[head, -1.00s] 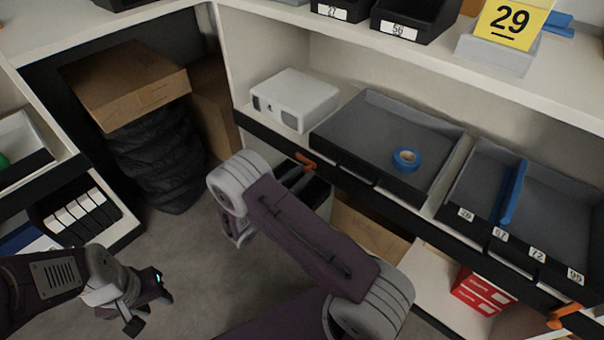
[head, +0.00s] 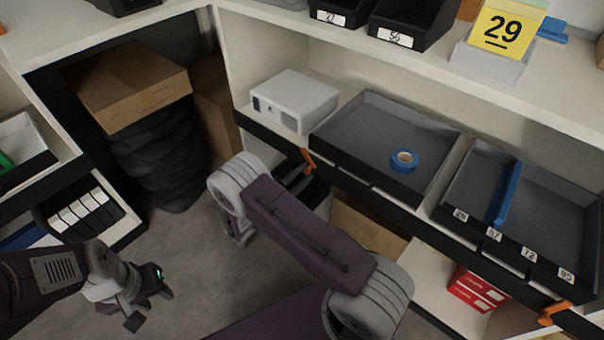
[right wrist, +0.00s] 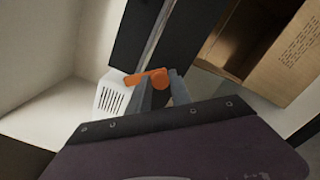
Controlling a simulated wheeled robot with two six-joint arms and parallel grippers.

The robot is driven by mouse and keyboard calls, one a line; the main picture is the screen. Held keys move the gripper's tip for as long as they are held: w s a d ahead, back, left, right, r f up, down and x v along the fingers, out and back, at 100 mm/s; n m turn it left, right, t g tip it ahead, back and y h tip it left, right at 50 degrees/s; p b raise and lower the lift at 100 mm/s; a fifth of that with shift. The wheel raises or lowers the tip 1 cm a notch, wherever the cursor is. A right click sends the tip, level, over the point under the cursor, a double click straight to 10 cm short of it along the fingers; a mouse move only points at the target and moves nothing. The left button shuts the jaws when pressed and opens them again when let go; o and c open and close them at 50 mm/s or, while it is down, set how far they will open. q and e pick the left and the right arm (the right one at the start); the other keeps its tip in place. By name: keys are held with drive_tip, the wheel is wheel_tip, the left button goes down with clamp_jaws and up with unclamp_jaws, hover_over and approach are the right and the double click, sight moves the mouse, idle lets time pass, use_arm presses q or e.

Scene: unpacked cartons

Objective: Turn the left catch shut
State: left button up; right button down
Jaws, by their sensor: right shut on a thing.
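The left catch (head: 308,160) is a small orange lever on the dark front edge of the shelf, below the white box. It also shows in the right wrist view (right wrist: 157,78), its arm pointing left from a round end. My right gripper (right wrist: 162,88) is shut on this catch, with grey fingers on either side of it. In the head view its fingers are partly hidden behind my wrist. My left gripper (head: 150,300) hangs open and empty over the floor at lower left. A second orange catch (head: 554,312) sits at lower right on the same edge.
A white box (head: 294,100) and a grey tray (head: 350,115) with blue tape (head: 404,160) stand on the shelf above the catch. Cartons (head: 130,88) and black sacks (head: 160,160) fill the left corner.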

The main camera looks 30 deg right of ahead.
drive_tip(key=m, duration=0.3)
drive_tip(key=shift+f+m, duration=0.1)
drive_tip(key=shift+m, duration=2.1)
drive_tip(key=c, duration=1.2)
unclamp_jaws()
